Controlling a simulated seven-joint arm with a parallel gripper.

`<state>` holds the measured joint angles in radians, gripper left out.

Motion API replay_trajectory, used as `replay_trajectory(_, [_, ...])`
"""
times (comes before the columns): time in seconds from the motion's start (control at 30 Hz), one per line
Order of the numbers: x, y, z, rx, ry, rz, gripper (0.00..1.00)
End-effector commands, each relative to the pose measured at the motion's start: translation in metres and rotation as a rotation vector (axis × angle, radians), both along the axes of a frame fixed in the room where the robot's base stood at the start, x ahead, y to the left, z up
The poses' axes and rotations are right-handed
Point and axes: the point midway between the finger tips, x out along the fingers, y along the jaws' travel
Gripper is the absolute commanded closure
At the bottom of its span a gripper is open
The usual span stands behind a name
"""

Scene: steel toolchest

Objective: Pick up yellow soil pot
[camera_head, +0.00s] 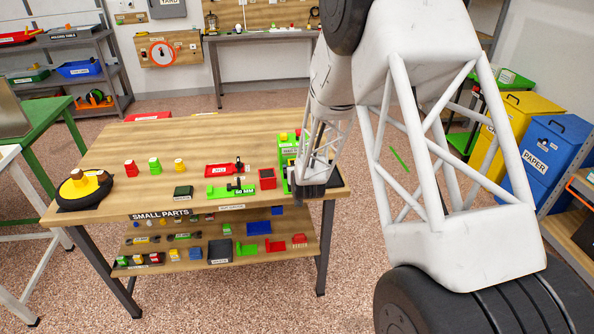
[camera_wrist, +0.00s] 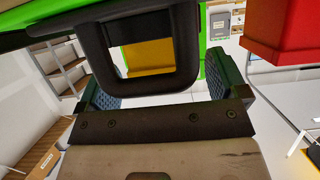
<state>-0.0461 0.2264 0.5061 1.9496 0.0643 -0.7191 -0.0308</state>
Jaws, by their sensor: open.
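A small yellow pot (camera_head: 179,164) stands upright on the wooden table, right of a green pot (camera_head: 154,163) and a red pot (camera_head: 131,168). I cannot tell whether it is the soil pot. My gripper is at the table's right end, beside a green rack, well right of these pots; its fingers are hard to make out in the head view. In the wrist view my gripper (camera_wrist: 160,82) is open, its two teal-padded fingers apart. A black frame shows between them, with a yellow surface (camera_wrist: 148,58) visible through its opening; I cannot tell what this is.
The green rack (camera_head: 285,151), a red box (camera_head: 267,179), a red tray (camera_head: 221,170) and a green tool stand (camera_head: 228,191) crowd the table's right half. A yellow and black round object (camera_head: 80,188) sits at the left end. The shelf below holds several small parts.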

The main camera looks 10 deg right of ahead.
Motion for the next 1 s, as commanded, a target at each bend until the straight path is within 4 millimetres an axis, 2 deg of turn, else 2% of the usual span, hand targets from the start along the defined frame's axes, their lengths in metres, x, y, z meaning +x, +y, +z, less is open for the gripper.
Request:
replay_trajectory(0.6, [0.0010,-0.0001,-0.0004,0.000,0.000,0.000,0.08])
replay_trajectory(1.0, [0.0012,-0.0001,-0.0001,0.000,-0.001,0.000,0.70])
